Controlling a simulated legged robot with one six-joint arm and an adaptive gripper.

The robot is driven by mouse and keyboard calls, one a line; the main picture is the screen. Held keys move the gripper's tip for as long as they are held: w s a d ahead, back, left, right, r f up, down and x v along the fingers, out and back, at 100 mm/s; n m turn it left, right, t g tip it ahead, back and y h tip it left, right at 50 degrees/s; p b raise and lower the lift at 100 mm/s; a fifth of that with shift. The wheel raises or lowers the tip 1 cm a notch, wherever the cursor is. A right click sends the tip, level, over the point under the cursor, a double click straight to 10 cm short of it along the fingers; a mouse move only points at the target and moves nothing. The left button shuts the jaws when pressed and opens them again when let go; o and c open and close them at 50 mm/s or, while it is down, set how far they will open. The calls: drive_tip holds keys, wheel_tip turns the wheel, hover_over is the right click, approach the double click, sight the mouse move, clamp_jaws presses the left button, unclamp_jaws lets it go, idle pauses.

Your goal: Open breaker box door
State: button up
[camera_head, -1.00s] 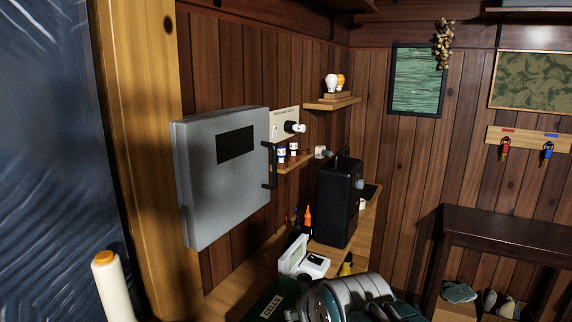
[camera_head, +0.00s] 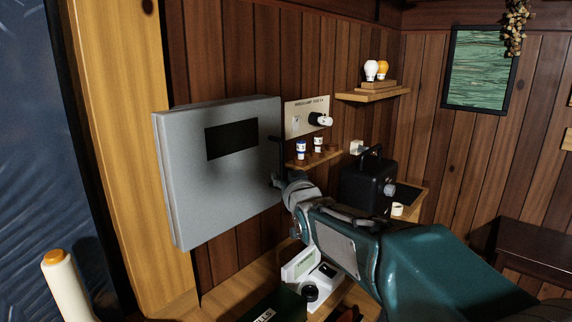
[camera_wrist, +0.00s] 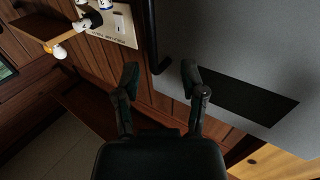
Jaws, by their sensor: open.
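The grey breaker box (camera_head: 225,190) hangs on the wood wall with its door shut; a dark label panel (camera_head: 231,139) is on its front. Its black handle (camera_head: 283,155) stands upright along the door's right edge. My gripper (camera_head: 278,182) is at the lower end of the handle in the head view, partly hidden by my wrist. In the wrist view my gripper (camera_wrist: 160,74) is open, with the handle (camera_wrist: 152,40) lying in line with the gap between the fingers. The handle's near end is about level with the fingertips. I cannot tell whether they touch.
A switch plate with a knob (camera_head: 307,118) is right of the box, above a small shelf (camera_head: 318,160) with fuse-like pieces. A black case (camera_head: 366,188) and a white device (camera_head: 318,277) stand on the bench below. A pale post (camera_head: 70,290) is at lower left.

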sight(284, 165)
drive_tip(key=x, duration=0.3)
drive_tip(key=shift+w+a+f, duration=0.1)
drive_tip(key=shift+w, duration=0.05)
drive_tip(key=x, duration=0.5)
drive_tip(key=shift+d, duration=0.55)
clamp_jaws()
drive_tip(key=shift+d, duration=0.25)
